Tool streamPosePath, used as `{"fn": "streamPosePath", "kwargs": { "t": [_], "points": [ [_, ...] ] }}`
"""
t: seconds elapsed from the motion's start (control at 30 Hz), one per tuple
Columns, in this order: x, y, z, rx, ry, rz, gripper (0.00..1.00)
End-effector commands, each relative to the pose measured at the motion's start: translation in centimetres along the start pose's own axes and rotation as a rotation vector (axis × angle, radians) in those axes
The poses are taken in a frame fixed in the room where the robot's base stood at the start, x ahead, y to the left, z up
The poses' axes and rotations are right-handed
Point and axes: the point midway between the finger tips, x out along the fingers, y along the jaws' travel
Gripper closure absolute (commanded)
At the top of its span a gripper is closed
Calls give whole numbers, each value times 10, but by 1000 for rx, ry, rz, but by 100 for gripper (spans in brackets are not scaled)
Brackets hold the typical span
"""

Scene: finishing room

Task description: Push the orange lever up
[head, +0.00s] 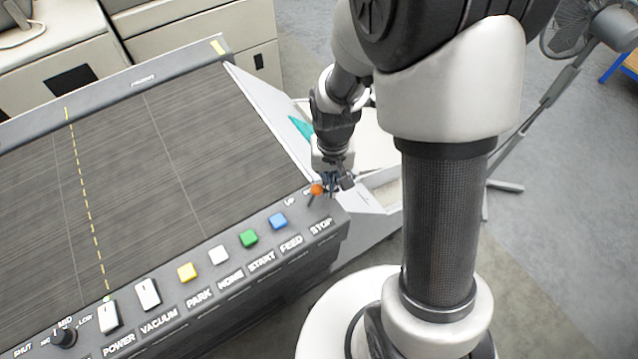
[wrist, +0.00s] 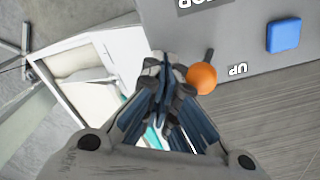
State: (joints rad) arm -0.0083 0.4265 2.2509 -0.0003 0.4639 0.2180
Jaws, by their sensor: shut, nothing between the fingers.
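The orange lever's round knob (head: 317,189) sits at the right end of the machine's control panel, near the UP label. The knob also shows in the wrist view (wrist: 202,78), with a short dark stem beside it. My gripper (head: 331,190) is shut and empty, just right of the knob in the head view. In the wrist view the closed fingertips (wrist: 165,65) are beside the knob, very close to it; I cannot tell whether they touch.
White rocker switches (head: 148,294) and a black knob (head: 64,337) lie farther left. A fan (head: 583,30) stands at the right.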

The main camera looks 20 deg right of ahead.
Motion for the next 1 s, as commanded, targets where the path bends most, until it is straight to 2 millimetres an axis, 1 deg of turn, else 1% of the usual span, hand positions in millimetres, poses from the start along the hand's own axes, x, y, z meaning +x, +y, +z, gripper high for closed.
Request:
{"fn": "streamPosePath", "kwargs": {
  "t": [1.0],
  "points": [
    [0,-27,16,-1,-1,0,100]
  ]
}}
